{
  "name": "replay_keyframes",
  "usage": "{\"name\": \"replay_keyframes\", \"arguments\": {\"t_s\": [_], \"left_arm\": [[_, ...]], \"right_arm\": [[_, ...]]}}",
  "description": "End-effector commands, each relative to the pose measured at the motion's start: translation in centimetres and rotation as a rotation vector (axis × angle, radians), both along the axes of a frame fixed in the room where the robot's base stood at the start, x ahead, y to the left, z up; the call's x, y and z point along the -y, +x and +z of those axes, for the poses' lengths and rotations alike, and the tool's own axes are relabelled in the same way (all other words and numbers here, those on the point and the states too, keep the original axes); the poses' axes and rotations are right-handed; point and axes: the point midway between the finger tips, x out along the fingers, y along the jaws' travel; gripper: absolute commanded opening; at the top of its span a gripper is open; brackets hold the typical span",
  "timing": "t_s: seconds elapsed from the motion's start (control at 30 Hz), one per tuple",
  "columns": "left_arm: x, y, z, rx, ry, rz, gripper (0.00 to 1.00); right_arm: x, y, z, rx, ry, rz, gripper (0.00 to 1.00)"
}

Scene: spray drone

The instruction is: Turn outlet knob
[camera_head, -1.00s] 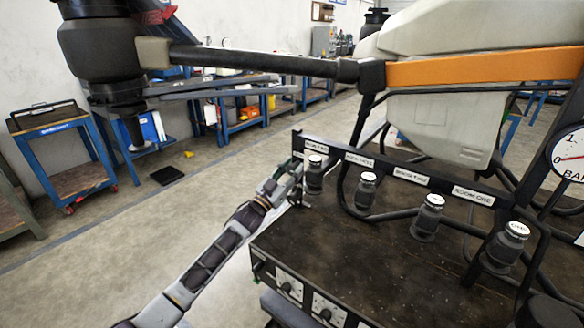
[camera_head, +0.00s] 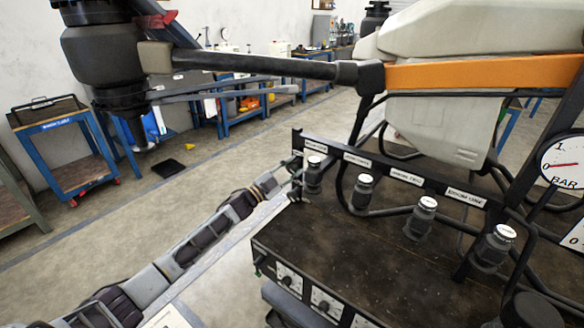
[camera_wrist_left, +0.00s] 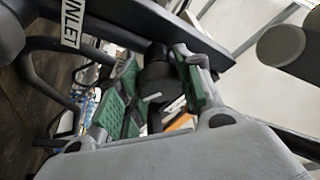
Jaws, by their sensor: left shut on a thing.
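Several black valves with white labelled caps stand along the drone's dark deck. The leftmost valve (camera_head: 313,174) is beside my left gripper (camera_head: 291,184), which reaches in from the left at the end of the rail. In the left wrist view, my left gripper's green-padded fingers (camera_wrist_left: 158,82) are shut on a black knob (camera_wrist_left: 155,76). My right gripper is not in view.
A black labelled rail (camera_head: 406,177) runs behind the valves. Black hoses curve between them. A pressure gauge (camera_head: 565,163) stands at the right. The drone's arm (camera_head: 255,66) and pale tank (camera_head: 440,128) hang over the deck. Open floor (camera_head: 130,232) lies to the left.

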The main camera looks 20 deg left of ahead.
Motion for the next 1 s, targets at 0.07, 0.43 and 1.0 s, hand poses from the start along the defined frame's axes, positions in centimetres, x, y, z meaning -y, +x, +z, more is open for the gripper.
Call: {"name": "replay_keyframes", "arguments": {"t_s": [0.07,0.43,1.0], "left_arm": [[0.02,-0.01,-0.04,0.001,0.002,0.000,0.12],[0.02,-0.01,-0.04,0.000,0.001,-0.001,0.55],[-0.27,-0.40,-0.26,-0.001,0.001,0.000,0.58]], "right_arm": [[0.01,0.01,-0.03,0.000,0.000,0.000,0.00],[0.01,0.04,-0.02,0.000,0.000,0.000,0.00],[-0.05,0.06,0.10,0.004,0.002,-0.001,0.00]]}}
